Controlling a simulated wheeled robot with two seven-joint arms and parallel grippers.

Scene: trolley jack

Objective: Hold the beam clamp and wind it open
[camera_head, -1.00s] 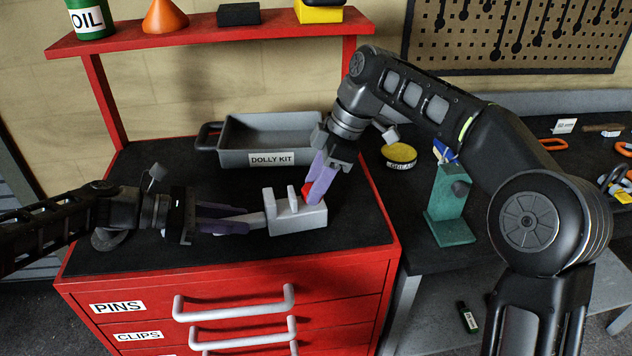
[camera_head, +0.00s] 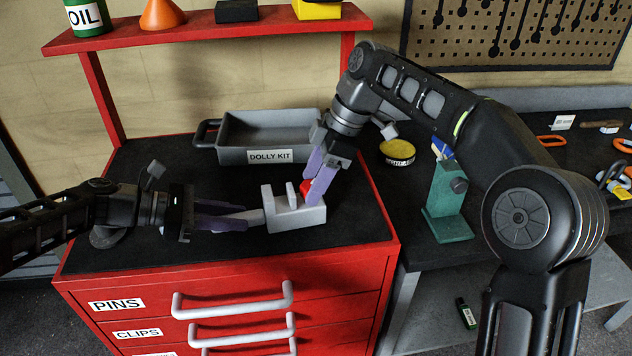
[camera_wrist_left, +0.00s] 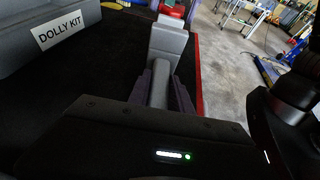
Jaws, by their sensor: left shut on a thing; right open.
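The beam clamp (camera_head: 297,217) is a light grey block with upright jaws on the black top of the red cabinet. A red part (camera_head: 305,187) shows at its right end, partly hidden by my right gripper. My left gripper (camera_head: 250,217) is shut on a grey bar at the clamp's left side; the left wrist view shows the bar between its purple fingers (camera_wrist_left: 160,88). In that view the clamp (camera_wrist_left: 168,42) lies straight ahead, with red behind it. My right gripper (camera_head: 315,190) is open, pointing down at the red part; whether its fingers touch it is unclear.
A grey tray labelled DOLLY KIT (camera_head: 225,153) stands behind the clamp. A yellow tin (camera_head: 397,152) and a green stand (camera_head: 447,200) are on the dark bench to the right. A red shelf (camera_head: 200,28) spans the back. The cabinet's front edge is clear.

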